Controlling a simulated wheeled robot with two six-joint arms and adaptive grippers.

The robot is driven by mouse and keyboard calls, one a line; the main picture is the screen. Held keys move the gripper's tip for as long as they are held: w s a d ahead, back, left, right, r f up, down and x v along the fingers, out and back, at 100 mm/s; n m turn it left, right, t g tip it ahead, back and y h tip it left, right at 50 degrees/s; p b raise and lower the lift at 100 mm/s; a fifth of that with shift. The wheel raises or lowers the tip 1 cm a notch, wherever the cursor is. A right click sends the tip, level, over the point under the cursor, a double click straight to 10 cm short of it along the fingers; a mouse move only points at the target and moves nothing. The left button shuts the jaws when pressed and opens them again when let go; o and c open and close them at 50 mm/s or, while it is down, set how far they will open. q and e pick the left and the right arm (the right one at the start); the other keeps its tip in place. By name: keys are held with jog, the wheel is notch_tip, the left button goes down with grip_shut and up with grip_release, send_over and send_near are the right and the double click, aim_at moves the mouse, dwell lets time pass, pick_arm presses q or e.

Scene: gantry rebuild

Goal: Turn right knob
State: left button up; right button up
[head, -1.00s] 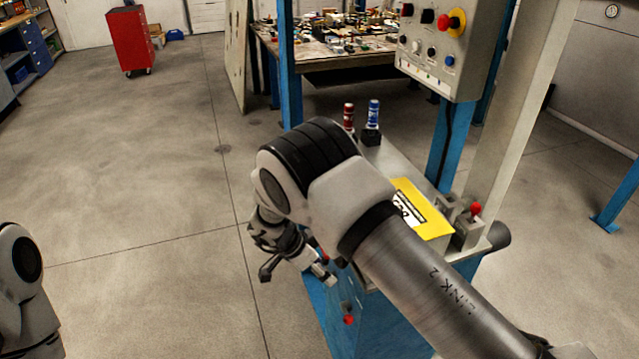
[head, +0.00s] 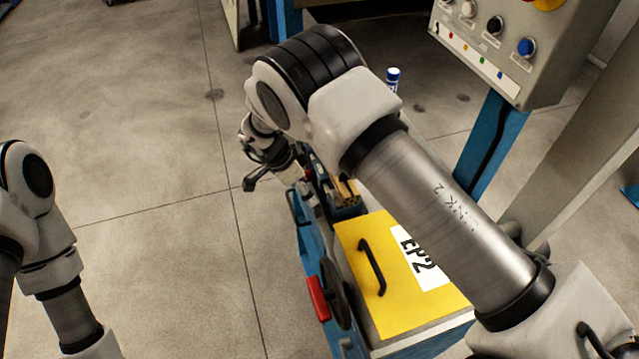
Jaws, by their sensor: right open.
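My right gripper (head: 268,178) hangs beyond my right arm's bend, at the far left corner of the blue cabinet. Its fingers look apart and empty, partly hidden by my wrist. A dark round knob or wheel (head: 336,294) with a red grip (head: 318,299) is on the cabinet's left side, nearer than the gripper and apart from it. The grey control panel (head: 470,70) at the upper right carries a black knob (head: 494,25) and a blue knob (head: 526,47). I cannot tell which is the right knob. My left arm shows at the left edge; its gripper is out of view.
A yellow lid (head: 375,300) marked EP2, with a black handle, tops the cabinet. A blue-capped item (head: 392,78) stands behind my right arm. A blue post (head: 490,150) and a grey beam rise at the right. The floor to the left is clear.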

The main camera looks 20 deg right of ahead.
aim_at(317, 208)
jog(key=s+f+b, duration=0.1)
jog(key=b, duration=0.1)
jog(key=s+f+b, duration=0.1)
jog(key=b, duration=0.2)
jog(key=shift+s+d+f, duration=0.1)
jog(key=shift+s+f, duration=0.05)
jog(key=shift+f, duration=0.15)
jog(key=shift+b+x, duration=0.75)
jog(key=shift+x, duration=0.3)
jog(key=shift+w+d+f+p, duration=0.3)
jog(key=shift+d+f+p, duration=0.1)
jog(key=shift+f, duration=0.1)
jog(key=shift+w+d+f+p, duration=0.3)
jog(key=shift+d+f+p, duration=0.1)
jog(key=shift+f, duration=0.1)
jog(key=shift+s+a+r, duration=0.2)
jog(key=shift+s+r, duration=0.1)
jog(key=shift+s, duration=0.05)
jog(key=c, duration=0.6)
jog(key=shift+f, duration=0.1)
jog(key=c, duration=0.5)
pick_arm(q)
jog(key=f, duration=0.1)
jog(key=s+f, duration=0.1)
jog(key=f, duration=0.3)
jog(key=shift+s+a, duration=0.25)
jog(key=shift+a, duration=0.1)
pick_arm(e)
jog(key=shift+c, duration=0.2)
